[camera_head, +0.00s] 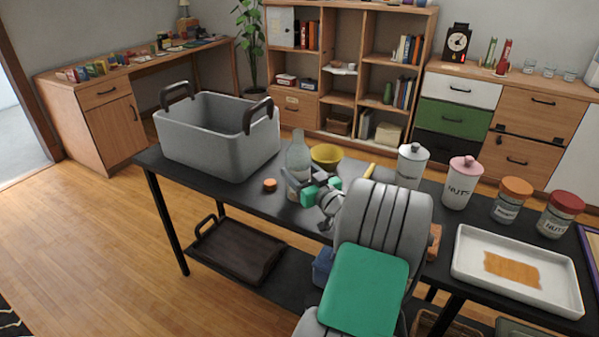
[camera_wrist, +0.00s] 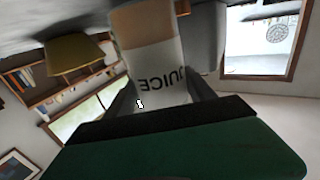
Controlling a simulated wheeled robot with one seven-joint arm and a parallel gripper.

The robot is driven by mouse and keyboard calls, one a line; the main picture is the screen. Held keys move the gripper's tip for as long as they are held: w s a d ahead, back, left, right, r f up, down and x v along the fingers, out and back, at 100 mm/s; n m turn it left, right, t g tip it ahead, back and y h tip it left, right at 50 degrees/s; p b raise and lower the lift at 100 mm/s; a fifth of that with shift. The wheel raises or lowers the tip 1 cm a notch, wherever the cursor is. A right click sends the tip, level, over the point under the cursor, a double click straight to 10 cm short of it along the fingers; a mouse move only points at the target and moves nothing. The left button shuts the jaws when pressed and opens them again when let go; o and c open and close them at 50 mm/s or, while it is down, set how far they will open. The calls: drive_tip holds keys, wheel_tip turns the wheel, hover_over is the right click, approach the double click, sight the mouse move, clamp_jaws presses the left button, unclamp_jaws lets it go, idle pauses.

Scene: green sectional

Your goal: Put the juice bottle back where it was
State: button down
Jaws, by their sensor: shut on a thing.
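The juice bottle (camera_head: 298,156), pale and clear with a white label, is upright on or just above the black table (camera_head: 240,187); I cannot tell if its base touches. My gripper (camera_head: 304,190) is shut on it from the right, low on its body. In the wrist view the bottle (camera_wrist: 150,62) stands between the fingers (camera_wrist: 162,98), its "JUICE" lettering upside down. The gripper and arm partly hide its lower right side in the head view.
A grey basket (camera_head: 205,150) stands left of the bottle. An orange lid (camera_head: 270,185) lies in front of it. A yellow bowl (camera_head: 326,156) is close behind right. Several jars, including a pink-lidded one (camera_head: 461,182), and a white tray (camera_head: 470,277) occupy the right side.

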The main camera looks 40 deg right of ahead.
sight(305, 177)
drive_tip(key=shift+f+b, duration=0.45)
drive_tip(key=shift+b, duration=0.1)
drive_tip(key=shift+s+a+f, duration=0.15)
drive_tip(key=shift+f, duration=0.2)
drive_tip(key=shift+c, duration=1.6)
unclamp_jaws()
drive_tip(key=shift+f+b, duration=0.25)
drive_tip(key=shift+b, duration=0.05)
drive_tip(key=shift+r+p, duration=0.55)
drive_tip(key=shift+p, duration=0.2)
drive_tip(key=shift+s+r+p, duration=0.15)
drive_tip(key=shift+p, duration=0.25)
drive_tip(key=s, duration=0.4)
drive_tip(key=s+a, duration=0.1)
drive_tip(key=s, duration=0.1)
drive_tip(key=shift+s+r+b, duration=0.15)
drive_tip(key=shift+s+b, duration=0.1)
drive_tip(key=shift+b, duration=0.1)
drive_tip(key=shift+s, duration=0.2)
drive_tip(key=shift+r, duration=0.1)
